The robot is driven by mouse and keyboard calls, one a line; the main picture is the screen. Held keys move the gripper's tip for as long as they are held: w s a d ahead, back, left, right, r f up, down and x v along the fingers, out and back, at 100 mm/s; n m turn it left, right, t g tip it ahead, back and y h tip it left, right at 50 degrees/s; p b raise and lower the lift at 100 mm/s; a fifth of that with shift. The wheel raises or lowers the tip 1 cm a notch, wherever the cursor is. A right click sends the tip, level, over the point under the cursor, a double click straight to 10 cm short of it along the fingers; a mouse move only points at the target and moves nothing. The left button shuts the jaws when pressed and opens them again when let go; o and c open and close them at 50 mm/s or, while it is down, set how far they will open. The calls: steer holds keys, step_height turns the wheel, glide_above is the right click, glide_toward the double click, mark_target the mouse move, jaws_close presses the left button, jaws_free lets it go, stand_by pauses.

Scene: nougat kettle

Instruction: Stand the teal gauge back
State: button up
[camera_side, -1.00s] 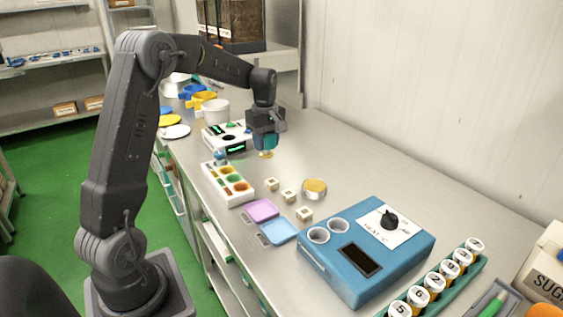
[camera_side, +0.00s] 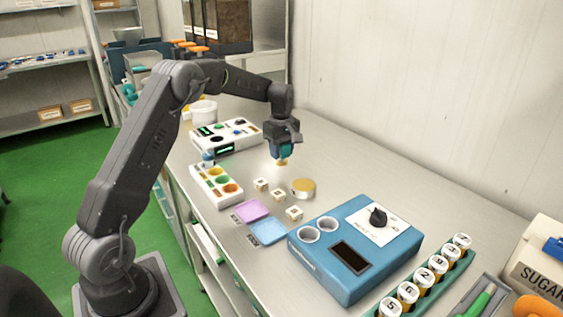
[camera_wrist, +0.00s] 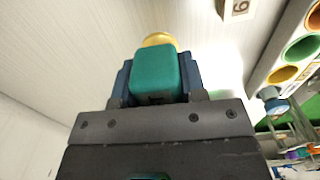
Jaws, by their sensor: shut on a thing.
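My gripper (camera_side: 281,148) is shut on the teal gauge (camera_wrist: 155,72), which shows as a rounded teal block between the jaws in the wrist view. Its yellow end (camera_wrist: 158,38) points away from the jaws. In the side view the gauge (camera_side: 281,153) hangs yellow end down, apparently above the bench, right of the white rack. The white rack (camera_side: 217,190) has green, yellow and orange round wells. A blue-topped piece (camera_side: 208,157) is at the rack's far end, and it also shows in the wrist view (camera_wrist: 273,100).
A white panel box (camera_side: 226,137) with a green display stands behind the rack. Small numbered cubes (camera_side: 278,194) and a yellow-topped round tin (camera_side: 303,188) lie nearer. Purple (camera_side: 251,210) and blue (camera_side: 268,231) pads and a blue machine (camera_side: 355,250) are in front. Bench by the wall is clear.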

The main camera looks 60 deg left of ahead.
mark_target(282, 161)
steer(key=shift+f, duration=2)
steer(key=shift+f, duration=0.1)
steer(key=o, duration=0.8)
